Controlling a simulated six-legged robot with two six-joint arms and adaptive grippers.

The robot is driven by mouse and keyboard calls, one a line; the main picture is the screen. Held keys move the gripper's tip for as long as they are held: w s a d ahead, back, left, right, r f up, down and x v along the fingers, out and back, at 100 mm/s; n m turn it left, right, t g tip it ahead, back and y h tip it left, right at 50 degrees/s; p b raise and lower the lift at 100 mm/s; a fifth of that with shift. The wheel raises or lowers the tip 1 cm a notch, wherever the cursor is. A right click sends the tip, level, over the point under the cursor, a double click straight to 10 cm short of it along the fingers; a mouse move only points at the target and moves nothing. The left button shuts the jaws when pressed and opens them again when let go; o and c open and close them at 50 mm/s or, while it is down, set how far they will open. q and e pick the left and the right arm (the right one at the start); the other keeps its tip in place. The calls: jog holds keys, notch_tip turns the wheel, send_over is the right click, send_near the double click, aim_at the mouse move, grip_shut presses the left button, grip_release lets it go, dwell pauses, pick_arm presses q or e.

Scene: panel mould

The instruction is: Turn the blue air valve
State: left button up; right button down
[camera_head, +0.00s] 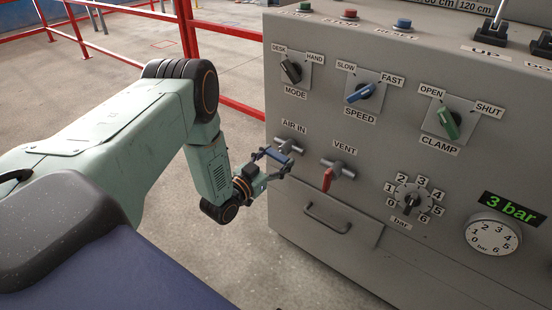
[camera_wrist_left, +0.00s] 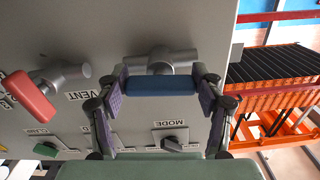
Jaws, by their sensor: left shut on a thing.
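The blue air valve handle (camera_head: 279,156) is under the AIR IN label on the grey panel. My left gripper (camera_head: 276,161) is at it, with its fingers around the handle. In the left wrist view the blue handle (camera_wrist_left: 160,86) spans between the two finger pads, one at each end, and the gripper (camera_wrist_left: 160,97) is shut on it. The grey valve body (camera_wrist_left: 162,62) shows just behind the handle, which lies roughly along it. My right gripper is in neither view.
The red VENT handle (camera_head: 327,179) hangs down close beside the air valve. A drawer handle (camera_head: 326,218) is below. MODE (camera_head: 291,72), SPEED (camera_head: 359,93) and CLAMP (camera_head: 447,123) switches are above. The display (camera_head: 512,208) reads 3 bar. Red railings (camera_head: 227,104) stand behind.

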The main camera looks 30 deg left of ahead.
pick_arm(q)
jog(key=shift+n, duration=0.7)
jog(key=o, duration=1.2)
jog(key=shift+c, duration=0.2)
jog(key=shift+s, duration=0.1)
jog(key=s, duration=1.1)
jog(key=shift+s+a, duration=0.4)
jog(key=w, duration=0.8)
jog(key=w+d, duration=0.1)
jog(key=w, duration=0.3)
